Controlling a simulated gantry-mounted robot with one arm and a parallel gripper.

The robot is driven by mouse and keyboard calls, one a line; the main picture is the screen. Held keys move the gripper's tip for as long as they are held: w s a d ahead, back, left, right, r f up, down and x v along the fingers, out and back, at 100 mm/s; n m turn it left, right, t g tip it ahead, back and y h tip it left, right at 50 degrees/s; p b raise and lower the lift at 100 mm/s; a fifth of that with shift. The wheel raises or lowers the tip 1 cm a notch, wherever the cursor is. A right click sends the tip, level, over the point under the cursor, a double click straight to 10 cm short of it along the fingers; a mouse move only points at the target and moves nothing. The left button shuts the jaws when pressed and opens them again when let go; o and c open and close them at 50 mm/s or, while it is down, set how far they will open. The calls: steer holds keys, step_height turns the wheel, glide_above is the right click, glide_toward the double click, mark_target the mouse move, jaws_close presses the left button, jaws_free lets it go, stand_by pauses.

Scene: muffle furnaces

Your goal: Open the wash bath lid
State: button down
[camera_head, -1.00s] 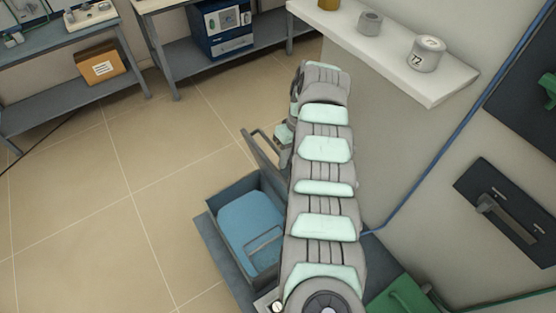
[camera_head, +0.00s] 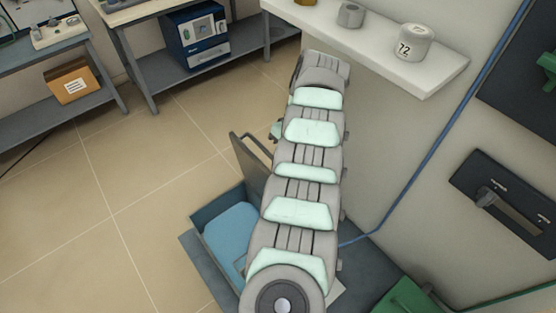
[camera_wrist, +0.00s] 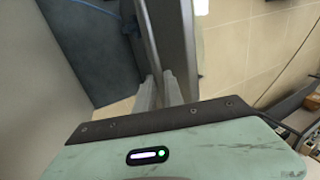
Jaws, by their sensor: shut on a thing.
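The wash bath (camera_head: 205,222) is a grey open-topped box with blue water inside, low in the head view and partly hidden by my arm. Its grey lid (camera_head: 249,165) stands raised and steeply tilted at the bath's far side, with a bar handle (camera_head: 240,140) along its upper edge. In the wrist view the lid (camera_wrist: 178,45) appears as a grey panel running up from the fingers. My gripper (camera_wrist: 160,88) is shut on the lid's handle there; the exact contact is hard to see. In the head view the fingers are hidden behind my arm.
A white shelf (camera_head: 400,75) with several small pots, one marked 72, juts from the wall at right. A dark wall panel (camera_head: 510,205) and green object (camera_head: 405,297) are at right. Benches stand at the back. Tiled floor (camera_head: 120,190) left of the bath is clear.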

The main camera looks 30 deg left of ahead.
steer(key=shift+d, duration=0.2)
steer(key=c, duration=1.6)
jaws_free()
steer(key=shift+d+f, duration=0.15)
steer(key=shift+d, duration=0.1)
steer(key=shift+c, duration=0.2)
steer(key=shift+o, duration=0.9)
steer(key=shift+a, duration=0.15)
steer(key=shift+s+a+r+p, duration=0.1)
steer(key=shift+s+r+p, duration=0.1)
steer(key=shift+p, duration=0.25)
